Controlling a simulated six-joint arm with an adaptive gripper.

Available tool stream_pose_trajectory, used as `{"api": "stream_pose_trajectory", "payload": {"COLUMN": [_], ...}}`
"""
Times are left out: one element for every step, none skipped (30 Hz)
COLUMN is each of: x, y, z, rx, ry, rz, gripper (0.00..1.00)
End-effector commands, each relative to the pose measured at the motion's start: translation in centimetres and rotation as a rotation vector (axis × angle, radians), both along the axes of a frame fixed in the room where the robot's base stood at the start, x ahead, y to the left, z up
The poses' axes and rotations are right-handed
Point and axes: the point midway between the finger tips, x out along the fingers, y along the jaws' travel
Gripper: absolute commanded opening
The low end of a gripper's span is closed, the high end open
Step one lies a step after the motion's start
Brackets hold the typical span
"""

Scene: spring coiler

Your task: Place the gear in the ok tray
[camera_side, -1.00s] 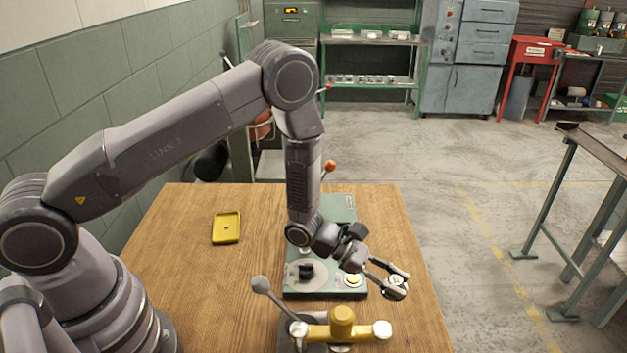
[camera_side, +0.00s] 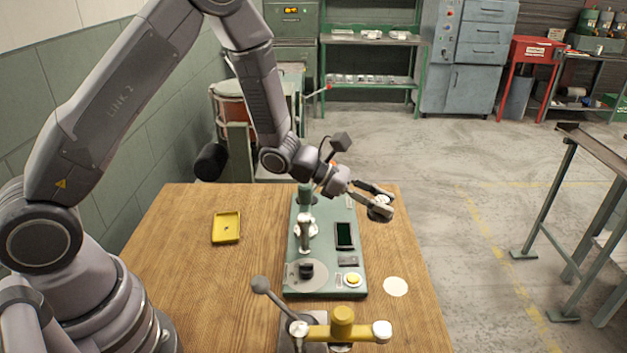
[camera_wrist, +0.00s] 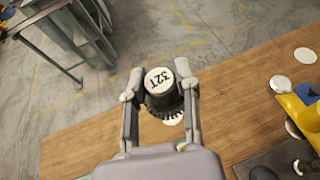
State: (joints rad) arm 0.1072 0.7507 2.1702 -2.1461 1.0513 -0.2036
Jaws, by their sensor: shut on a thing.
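The gear is a dark toothed part with a white "32T" cap (camera_wrist: 160,80), held between the two fingers of my gripper (camera_wrist: 162,92) in the wrist view. In the side view the gear (camera_side: 380,213) hangs from my gripper (camera_side: 377,201) near the right edge of the table, past the green tester. It looks raised off the table. A shallow yellow tray (camera_side: 226,229) lies empty on the left part of the table. I cannot read any label on it.
The green tester (camera_side: 300,270), with a post, a dark screen and a yellow button, stands mid-table. A yellow-armed device with ball ends (camera_side: 343,330) stands at the front. A white disc (camera_side: 395,286) lies on the right.

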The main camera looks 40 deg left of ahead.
Motion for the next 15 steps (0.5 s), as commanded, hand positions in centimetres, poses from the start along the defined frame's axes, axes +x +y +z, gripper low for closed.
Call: {"api": "stream_pose_trajectory", "payload": {"x": [0.5, 0.7, 1.0, 1.2, 1.4, 1.5, 1.6, 1.6, 1.5, 1.4, 1.2, 0.8, 0.5, 0.0, -0.6], "y": [1.8, 2.9, 4.5, 5.8, 7.2, 9.2, 10.8, 12.5, 14.8, 16.5, 18.3, 20.5, 22.2, 23.9, 26.0], "z": [0.0, 0.0, 0.0, 0.0, 0.0, 0.0, 0.0, 0.0, 0.0, 0.0, 0.0, 0.0, 0.0, 0.0, 0.0], "rx": [-0.001, -0.001, -0.001, -0.002, -0.003, -0.004, -0.004, -0.004, -0.004, -0.005, -0.004, -0.005, -0.005, -0.005, -0.004], "ry": [0.000, 0.001, 0.000, 0.000, 0.000, 0.000, 0.000, -0.001, 0.001, 0.001, 0.000, 0.000, 0.000, 0.001, 0.000], "rz": [0.040, 0.065, 0.101, 0.130, 0.162, 0.207, 0.242, 0.280, 0.333, 0.373, 0.414, 0.467, 0.507, 0.548, 0.599], "gripper": [0.00, 0.00, 0.00, 0.00, 0.00, 0.00, 0.00, 0.00, 0.00, 0.00, 0.00, 0.00, 0.00, 0.00, 0.00]}}
